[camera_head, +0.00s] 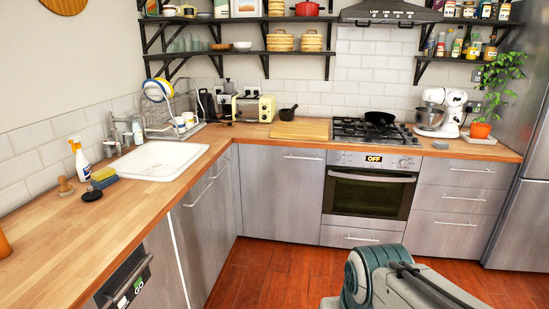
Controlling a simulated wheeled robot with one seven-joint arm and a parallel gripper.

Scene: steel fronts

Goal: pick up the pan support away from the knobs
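The dark pan supports (352,130) lie on the gas hob, which is set into the wooden counter at the back right. They look like black grates side by side, and at this size I cannot clearly tell them apart. A black frying pan (380,117) sits on the rear part of the hob. Round knobs (404,162) show on the oven's front panel below the hob; any knobs on the hob itself are too small to make out. My arm shows at the bottom right, low over the floor and well away from the hob. My gripper is out of view.
A wooden board (301,129) lies left of the hob. A white stand mixer (440,112) stands to its right, with a potted plant (482,128) beyond. A range hood (390,12) hangs above. The red-brown floor (275,270) before the oven (370,190) is clear.

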